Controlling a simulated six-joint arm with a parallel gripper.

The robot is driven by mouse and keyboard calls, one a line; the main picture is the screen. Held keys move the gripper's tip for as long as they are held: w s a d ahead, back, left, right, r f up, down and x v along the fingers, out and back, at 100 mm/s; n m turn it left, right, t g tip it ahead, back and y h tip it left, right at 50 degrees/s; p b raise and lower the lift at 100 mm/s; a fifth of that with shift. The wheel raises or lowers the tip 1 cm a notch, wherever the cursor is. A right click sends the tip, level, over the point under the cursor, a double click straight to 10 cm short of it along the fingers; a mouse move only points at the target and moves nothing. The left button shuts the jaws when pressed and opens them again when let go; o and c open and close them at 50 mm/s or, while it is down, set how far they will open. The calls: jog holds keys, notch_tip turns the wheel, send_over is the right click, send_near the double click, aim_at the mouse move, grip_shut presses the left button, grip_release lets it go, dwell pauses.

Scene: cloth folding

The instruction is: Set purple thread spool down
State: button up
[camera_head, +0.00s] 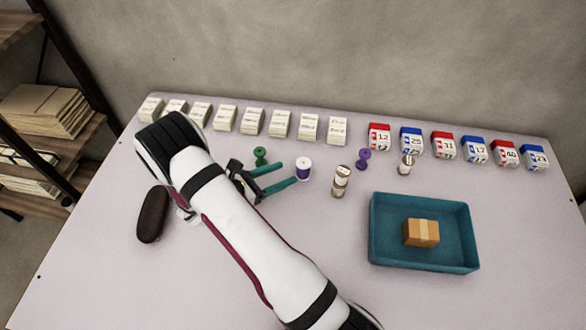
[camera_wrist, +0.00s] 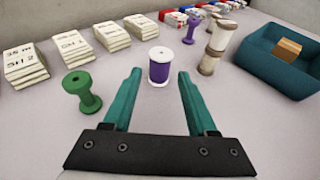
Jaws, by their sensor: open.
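A thread spool with white ends and purple thread (camera_head: 303,168) stands upright on the table. It also shows in the wrist view (camera_wrist: 159,68), centred just beyond the tips of my fingers. My gripper (camera_head: 284,175) is open, with its two teal fingers (camera_wrist: 160,88) spread and nothing between them. The spool looks clear of both fingers. A second spool, all purple (camera_head: 364,158), stands farther right and also shows in the wrist view (camera_wrist: 191,29).
A green spool (camera_head: 261,156) stands just left of my fingers. Cream spools (camera_head: 340,181) (camera_head: 406,164) stand to the right. A teal tray (camera_head: 388,256) holds a small box (camera_head: 421,233). Card stacks (camera_head: 252,121) and numbered blocks (camera_head: 443,145) line the back. A dark oval object (camera_head: 152,215) lies left.

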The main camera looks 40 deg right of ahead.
jog(key=v, duration=0.6)
jog(key=shift+s+a+r, duration=0.1)
jog(key=shift+a+r, duration=0.1)
jog(key=shift+a, duration=0.1)
jog(key=s+a+r+m+g+y, duration=0.1)
jog(key=s+r+m+g+y, duration=0.5)
jog(key=s+r+m, duration=0.65)
jog(key=s+a+r+m+t+y, duration=0.3)
jog(key=s+a+m+t+y, duration=0.2)
jog(key=s+a+m+y, duration=0.5)
jog(key=shift+s+a+m, duration=0.45)
jog(key=shift+a+m, duration=0.2)
jog(key=shift+m, duration=0.1)
jog(key=shift+r, duration=0.1)
